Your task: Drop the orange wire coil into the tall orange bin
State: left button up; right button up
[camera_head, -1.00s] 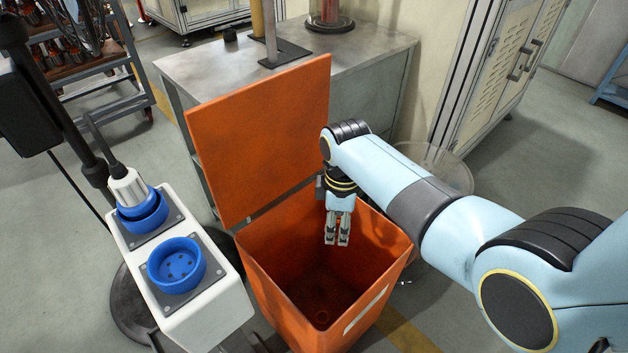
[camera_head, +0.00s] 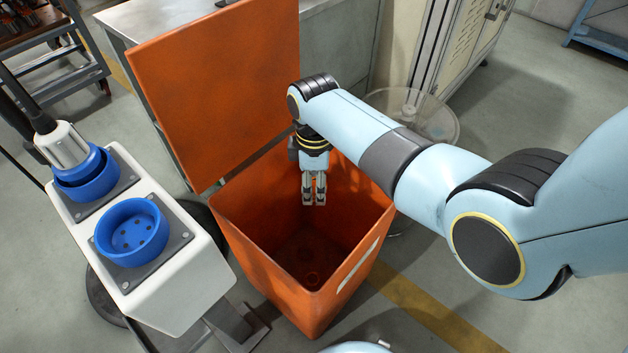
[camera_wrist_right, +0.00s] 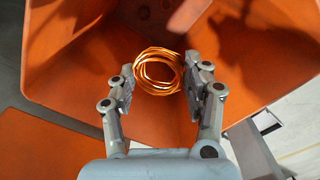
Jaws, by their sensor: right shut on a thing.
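The tall orange bin (camera_head: 345,295) stands open with its lid (camera_head: 225,85) tilted up at the back. My right gripper (camera_head: 314,200) points down inside the bin's mouth, above the floor of the bin. In the right wrist view the orange wire coil (camera_wrist_right: 157,72) shows between the two fingers of my right gripper (camera_wrist_right: 160,92), which is shut on it. The coil cannot be made out at the fingertips in the head view. A faint round shape shows low inside the bin; I cannot tell what it is. My left gripper is not in view.
A white socket box with a blue round socket (camera_head: 131,231) and a blue plug (camera_head: 85,175) stands close left of the bin. A grey metal cabinet (camera_head: 335,55) is behind the lid. A clear round container (camera_head: 425,115) stands behind my right arm. Floor is free at the right.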

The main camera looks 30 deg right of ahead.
jog(key=shift+r, duration=0.1)
jog(key=o, duration=1)
notch_tip(320, 180, up, 12)
jog(key=shift+f, duration=0.1)
